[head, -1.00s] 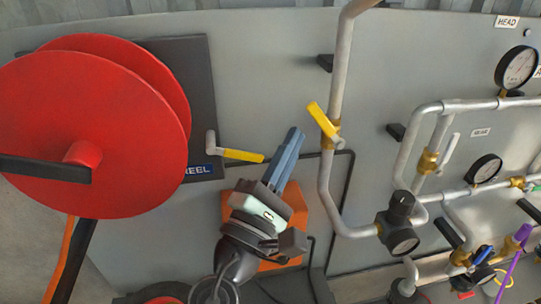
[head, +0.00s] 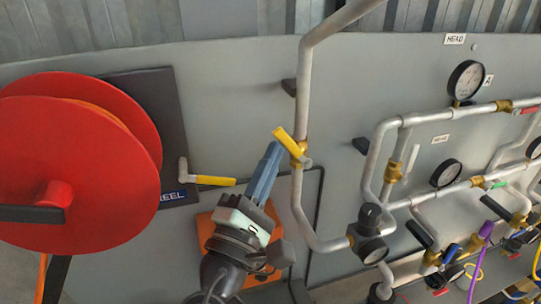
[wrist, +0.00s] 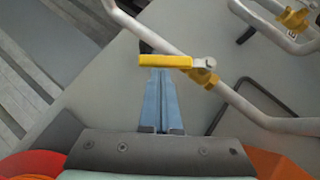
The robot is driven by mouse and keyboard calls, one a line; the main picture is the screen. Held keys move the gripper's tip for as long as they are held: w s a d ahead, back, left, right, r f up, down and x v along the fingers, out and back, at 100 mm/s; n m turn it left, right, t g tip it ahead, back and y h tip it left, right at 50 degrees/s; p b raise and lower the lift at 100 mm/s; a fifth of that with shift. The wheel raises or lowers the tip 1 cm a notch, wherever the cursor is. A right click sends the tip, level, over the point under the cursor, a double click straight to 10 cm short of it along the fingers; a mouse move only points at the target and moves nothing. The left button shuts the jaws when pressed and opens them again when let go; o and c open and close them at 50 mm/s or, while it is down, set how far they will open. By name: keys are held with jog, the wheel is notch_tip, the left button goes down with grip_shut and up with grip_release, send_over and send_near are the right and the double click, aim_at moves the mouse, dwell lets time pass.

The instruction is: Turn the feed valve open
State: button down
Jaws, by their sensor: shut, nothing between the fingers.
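A yellow-handled valve lever (head: 289,144) is on the brass valve body (head: 300,150) of the tall grey pipe. No label names it the feed valve. The handle slants up and left from its pivot, at an angle to the pipe. My gripper (head: 274,148) is shut and empty, with its blue fingertips just left of this handle. In the wrist view the handle (wrist: 165,61) lies across the tips of my closed fingers (wrist: 160,75), with its pivot to the right. I cannot tell whether they touch.
The big red hose reel (head: 70,155) fills the left. Gauges (head: 466,80), pipes and more valves crowd the right. An orange box (head: 208,225) is behind my gripper.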

aim_at(283, 143)
jog(key=shift+r+m+g+p, duration=0.3)
jog(key=shift+m+p, duration=0.1)
jog(key=p, duration=0.1)
jog(key=r+m+g+p, duration=0.1)
jog(key=p, duration=0.1)
jog(key=shift+w+d+r+m+h, duration=0.1)
jog(key=shift+d+r+m+h, duration=0.1)
jog(key=shift+d+m+h, duration=0.15)
jog(key=shift+w+d+r+m+g+p, duration=0.1)
jog(key=shift+d+r+m+g+p, duration=0.4)
jog(key=shift+p, duration=0.75)
jog(key=shift+m+g, duration=0.3)
jog(key=shift+m, duration=0.05)
jog(key=shift+w+d+r+p, duration=0.1)
jog(key=shift+w+d+p, duration=0.05)
jog(key=shift+d+p, duration=0.15)
jog(key=shift+w+d+r+p, duration=0.1)
jog(key=shift+d+p, duration=0.1)
jog(key=shift+d, duration=0.25)
jog(key=shift+w, duration=0.1)
